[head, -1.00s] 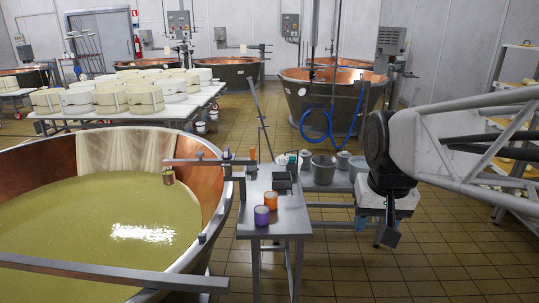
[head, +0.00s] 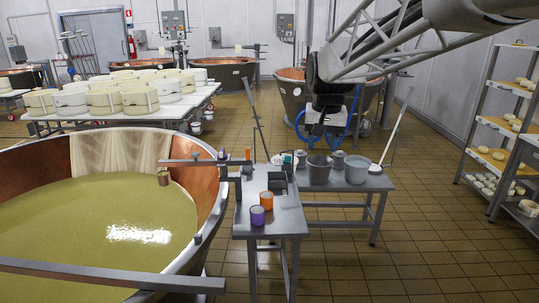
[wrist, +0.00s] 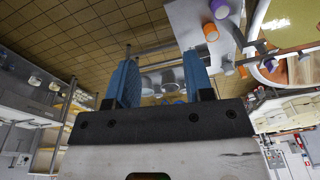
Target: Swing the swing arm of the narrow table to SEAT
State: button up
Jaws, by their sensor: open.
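The narrow table (head: 287,222) stands at the right rim of the big vat. Its swing arm (head: 205,162) is a grey bar reaching left from a post (head: 246,178), out over the vat. A small copper cup (head: 164,177) hangs at its far end, above the yellow-green liquid. No SEAT mark is readable. My gripper (head: 323,138) hangs in the air to the right of and beyond the narrow table, pointing down, apart from the swing arm. In the wrist view its two blue fingers (wrist: 159,65) are spread with nothing held; the narrow table (wrist: 188,18) shows at top right.
A purple cup (head: 257,215) and an orange cup (head: 266,200) stand on the narrow table, with a dark box (head: 278,185) behind. A side bench (head: 340,184) holds grey buckets (head: 319,170). Cheese shelves (head: 495,125) stand at right. The right floor is clear.

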jog(key=w+a, duration=0.4)
jog(key=w, duration=0.6)
jog(key=m+g, duration=0.1)
jog(key=g, duration=0.1)
send_near(248, 159)
jog(key=shift+w+a, duration=0.15)
jog(key=shift+w, duration=0.25)
jog(key=shift+f, duration=0.15)
jog(key=shift+f, duration=3.8)
grip_shut()
